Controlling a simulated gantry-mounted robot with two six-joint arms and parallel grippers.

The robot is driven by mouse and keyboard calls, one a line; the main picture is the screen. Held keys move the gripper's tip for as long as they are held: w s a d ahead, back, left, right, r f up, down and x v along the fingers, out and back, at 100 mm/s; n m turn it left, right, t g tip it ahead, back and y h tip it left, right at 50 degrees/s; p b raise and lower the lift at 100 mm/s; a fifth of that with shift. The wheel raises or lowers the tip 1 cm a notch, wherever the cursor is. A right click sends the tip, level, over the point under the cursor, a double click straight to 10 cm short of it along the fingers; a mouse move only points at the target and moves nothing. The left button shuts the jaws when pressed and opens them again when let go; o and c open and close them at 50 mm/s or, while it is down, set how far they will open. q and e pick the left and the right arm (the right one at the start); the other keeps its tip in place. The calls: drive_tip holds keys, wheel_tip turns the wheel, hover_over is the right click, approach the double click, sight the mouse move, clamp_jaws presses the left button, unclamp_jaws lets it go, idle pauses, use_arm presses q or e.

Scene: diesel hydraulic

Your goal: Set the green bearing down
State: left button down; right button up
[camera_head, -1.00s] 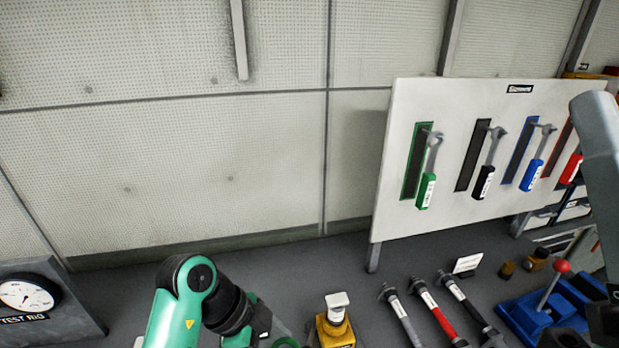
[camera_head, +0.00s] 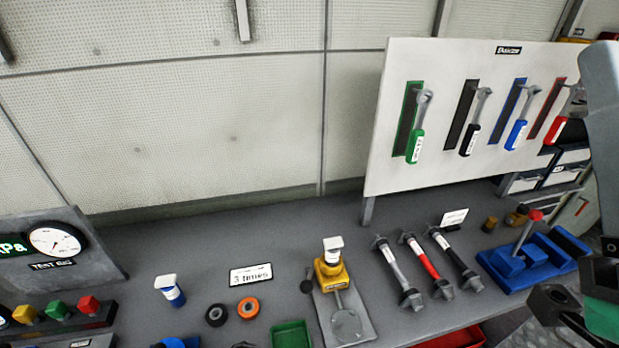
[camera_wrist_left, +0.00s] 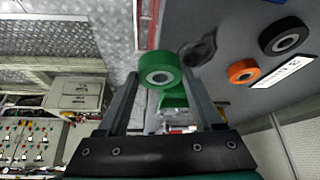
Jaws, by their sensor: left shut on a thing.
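The green bearing (camera_wrist_left: 160,70), a ring with a pale centre, is between the two fingers of my left gripper (camera_wrist_left: 162,75) in the left wrist view. The gripper is shut on it and holds it on edge, its face towards the camera. My left arm is not in the head view. A small green tray (camera_head: 290,334) lies at the bottom middle of the head view. My right gripper (camera_head: 562,312) is at the lower right of the head view, partly cut off, and its opening is unclear.
A black bearing (camera_head: 216,315) and an orange bearing (camera_head: 248,308) lie by a sign (camera_head: 251,274). A yellow press-like device (camera_head: 332,274) stands right of the tray. Several tools lie farther right, beside a blue fixture (camera_head: 527,262). The bench behind the sign is clear.

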use_arm(q)
drive_tip(key=s+a+f+n+t, duration=0.1)
drive_tip(key=s+a+f+n, duration=0.1)
drive_tip(key=s, duration=0.4)
drive_tip(key=shift+s+a+f+y, duration=0.3)
drive_tip(key=shift+s+a+f, duration=0.05)
drive_tip(key=shift+f, duration=0.15)
